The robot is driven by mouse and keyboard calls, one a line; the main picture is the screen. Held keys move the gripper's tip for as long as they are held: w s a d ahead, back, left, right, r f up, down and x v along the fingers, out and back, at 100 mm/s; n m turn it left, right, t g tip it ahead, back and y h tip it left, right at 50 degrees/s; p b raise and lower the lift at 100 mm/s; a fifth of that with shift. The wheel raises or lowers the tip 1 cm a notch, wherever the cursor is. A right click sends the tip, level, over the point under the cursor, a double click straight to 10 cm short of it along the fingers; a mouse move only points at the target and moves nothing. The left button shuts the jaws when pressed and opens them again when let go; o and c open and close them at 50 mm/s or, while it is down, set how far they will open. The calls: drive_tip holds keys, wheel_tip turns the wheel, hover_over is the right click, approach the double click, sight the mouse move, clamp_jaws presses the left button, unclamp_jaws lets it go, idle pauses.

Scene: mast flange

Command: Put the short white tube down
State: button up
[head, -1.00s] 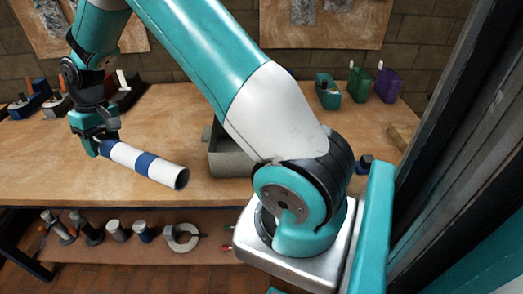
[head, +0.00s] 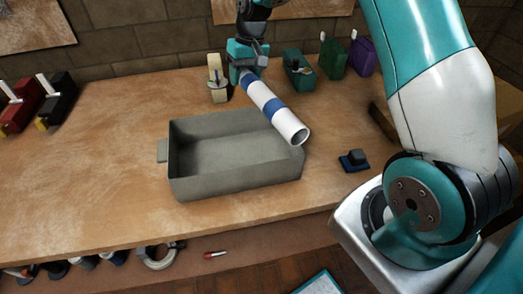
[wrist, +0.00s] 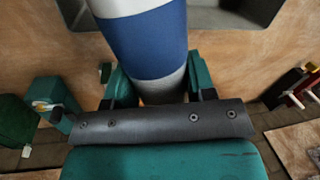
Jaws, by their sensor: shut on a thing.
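A white tube with blue bands (head: 290,126) is in my gripper (head: 247,72) in the head view. It slants down and to the right, with its open end towards the camera. In that view it overlaps the back right corner of a grey open bin (head: 180,190); its height above the bin is hard to tell. In the wrist view my gripper (wrist: 155,88) is shut on the tube, one teal finger on each side. The tube (wrist: 150,42) runs up out of the picture there. The bin looks empty in the head view.
Teal (head: 298,76), green (head: 333,58) and purple (head: 362,57) holders stand at the back right. A pale roll-like thing (head: 217,82) stands left of my gripper. A small blue-based block (head: 354,160) lies right of the bin.

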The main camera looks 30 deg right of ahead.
sight(270, 154)
drive_tip(key=s+m+b, duration=0.1)
drive_tip(key=m+b, duration=0.1)
drive_tip(key=m, duration=0.1)
drive_tip(key=s+m+h+b, duration=0.1)
drive_tip(key=s+m+b, duration=0.1)
drive_tip(key=m, duration=0.1)
drive_tip(key=s+d+m+t+b, duration=0.1)
drive_tip(key=m+b, duration=0.1)
drive_tip(key=m, duration=0.1)
drive_tip(key=shift+s+r+m+h, duration=0.2)
drive_tip(key=shift+s+m+h, duration=0.1)
drive_tip(key=shift+s+m, duration=0.1)
drive_tip(key=s+m+b, duration=0.1)
drive_tip(key=m, duration=0.2)
drive_tip(key=s+m+b, duration=0.2)
drive_tip(key=m, duration=0.1)
drive_tip(key=s+m+b, duration=0.1)
drive_tip(key=s+m, duration=0.1)
drive_tip(key=m, duration=0.1)
drive_tip(key=shift+d+r+g+h, duration=0.25)
drive_tip(key=shift+r+g+h, duration=0.05)
drive_tip(key=shift+r+g, duration=0.1)
drive_tip(key=shift+s+f+m+b, duration=0.1)
drive_tip(key=shift+s+m+b, duration=0.4)
drive_tip(key=shift+m, duration=0.5)
wheel_tip(270, 154, down, 20)
drive_tip(key=shift+s+r+b, duration=0.1)
drive_tip(key=shift+r+b, duration=0.1)
drive_tip(key=shift+b, duration=0.3)
drive_tip(key=shift+f, duration=0.1)
